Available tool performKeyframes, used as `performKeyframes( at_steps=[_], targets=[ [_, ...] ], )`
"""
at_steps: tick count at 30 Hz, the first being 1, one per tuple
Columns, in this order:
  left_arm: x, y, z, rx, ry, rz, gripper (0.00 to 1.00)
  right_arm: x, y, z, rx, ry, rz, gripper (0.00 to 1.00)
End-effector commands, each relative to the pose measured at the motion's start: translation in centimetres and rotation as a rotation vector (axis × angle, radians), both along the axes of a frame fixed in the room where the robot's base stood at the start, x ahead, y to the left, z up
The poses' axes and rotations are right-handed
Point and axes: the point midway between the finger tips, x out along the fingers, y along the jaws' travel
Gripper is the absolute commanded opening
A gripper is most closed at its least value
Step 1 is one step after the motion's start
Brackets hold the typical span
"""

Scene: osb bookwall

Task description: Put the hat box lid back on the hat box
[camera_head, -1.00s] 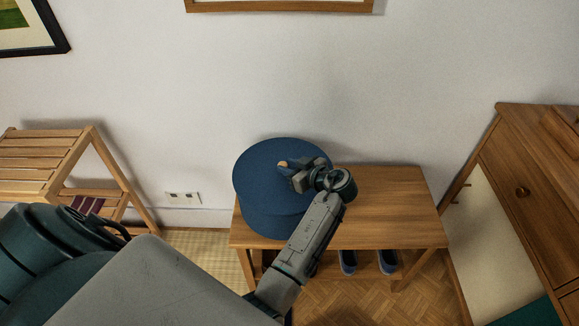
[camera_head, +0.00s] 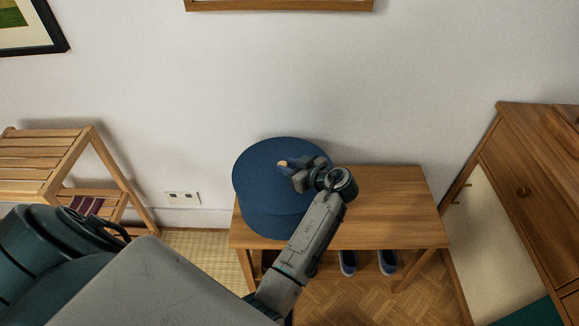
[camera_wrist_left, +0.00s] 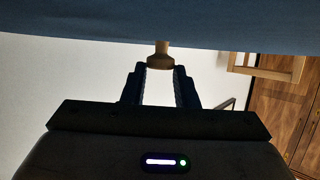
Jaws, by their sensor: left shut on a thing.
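The blue round hat box lid (camera_head: 258,170) is over the blue hat box (camera_head: 262,224), which stands on the left end of a wooden bench. The lid covers the box's opening; I cannot tell whether it is fully seated or slightly above the rim. My left gripper (camera_head: 289,165) is over the lid's top, shut on its small wooden knob (camera_head: 282,164). In the left wrist view the knob (camera_wrist_left: 160,56) is between the fingertips (camera_wrist_left: 159,72), and the lid's blue surface (camera_wrist_left: 90,22) fills the top. My right gripper is not in view.
The wooden bench (camera_head: 395,208) is clear to the right of the box, with dark blue shoes (camera_head: 387,262) below. A slatted wooden rack (camera_head: 45,160) stands at left, a wooden cabinet (camera_head: 540,190) at right. The white wall (camera_head: 300,75) is close behind.

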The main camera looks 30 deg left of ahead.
Motion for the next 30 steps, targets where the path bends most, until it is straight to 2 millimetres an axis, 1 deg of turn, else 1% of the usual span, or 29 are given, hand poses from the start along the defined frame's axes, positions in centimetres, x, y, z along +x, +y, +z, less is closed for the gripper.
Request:
performKeyframes(
  at_steps=[17, 30],
  targets=[
    [0.01, 0.0, -0.05, 0.0, 0.0, 0.0, 0.02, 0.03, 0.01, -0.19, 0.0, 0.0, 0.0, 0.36],
    [0.01, -0.01, -0.75, 0.0, 0.0, 0.0, 0.02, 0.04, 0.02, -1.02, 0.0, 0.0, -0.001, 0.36]
  ],
)
